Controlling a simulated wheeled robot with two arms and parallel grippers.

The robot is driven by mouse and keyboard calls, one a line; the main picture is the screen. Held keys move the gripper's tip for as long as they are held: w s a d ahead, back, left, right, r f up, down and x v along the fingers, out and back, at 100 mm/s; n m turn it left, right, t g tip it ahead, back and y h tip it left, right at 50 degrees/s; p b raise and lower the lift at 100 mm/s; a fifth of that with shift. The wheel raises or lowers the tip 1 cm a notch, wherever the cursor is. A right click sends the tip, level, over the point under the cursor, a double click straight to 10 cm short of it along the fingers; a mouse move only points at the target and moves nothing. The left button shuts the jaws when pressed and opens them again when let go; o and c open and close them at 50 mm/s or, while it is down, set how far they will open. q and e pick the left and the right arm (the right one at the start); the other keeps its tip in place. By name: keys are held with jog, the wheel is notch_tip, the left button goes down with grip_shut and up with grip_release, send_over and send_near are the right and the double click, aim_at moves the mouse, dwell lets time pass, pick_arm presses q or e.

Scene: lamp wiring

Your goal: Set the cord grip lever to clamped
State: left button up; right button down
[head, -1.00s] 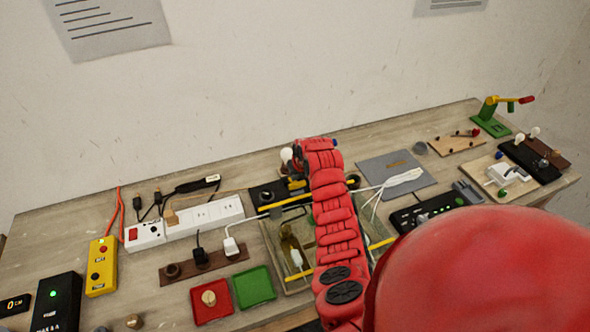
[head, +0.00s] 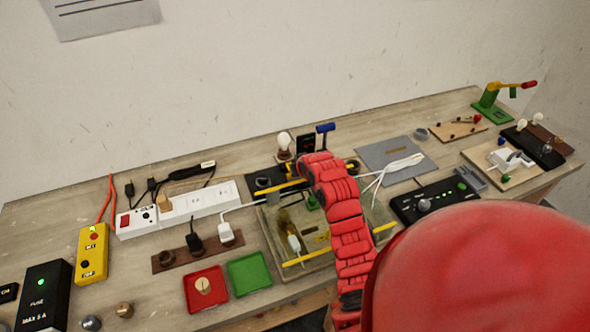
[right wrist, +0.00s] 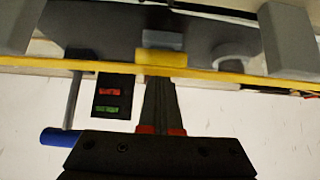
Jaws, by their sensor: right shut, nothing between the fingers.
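A lever with a blue handle (head: 325,128) stands up at the back of the bench, beside a small black panel (head: 306,143). It looks like the cord grip lever. In the right wrist view its blue handle (right wrist: 58,138) is at lower left on a grey rod, and the panel (right wrist: 114,96) shows a red and a green label. My right gripper (right wrist: 160,88) is shut and empty, with its tips close to a yellow block (right wrist: 160,57); I cannot tell whether they touch. The lever is apart from the fingers. My red right arm hides the gripper in the head view. My left gripper is out of view.
A yellow bar (right wrist: 215,74) crosses the right wrist view. A shallow tray (head: 268,232) lies below my arm. A bulb (head: 284,143) stands left of the panel. A white power strip (head: 200,200) is further left, and a grey mat (head: 385,153) lies to the right.

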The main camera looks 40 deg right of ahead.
jog(key=shift+s+r, duration=0.1)
jog(key=shift+r, duration=0.1)
jog(key=shift+w+r, duration=0.15)
jog(key=shift+w, duration=0.1)
jog(key=r, duration=0.1)
jog(key=w+r+b, duration=0.1)
jog(key=r, duration=0.1)
jog(key=shift+w+d+r, duration=0.15)
jog(key=shift+w+d, duration=0.1)
jog(key=shift+w, duration=0.15)
jog(key=b+v, duration=0.3)
jog(key=v, duration=0.6)
jog(key=shift+r+b, duration=0.3)
jog(key=shift+r, duration=0.05)
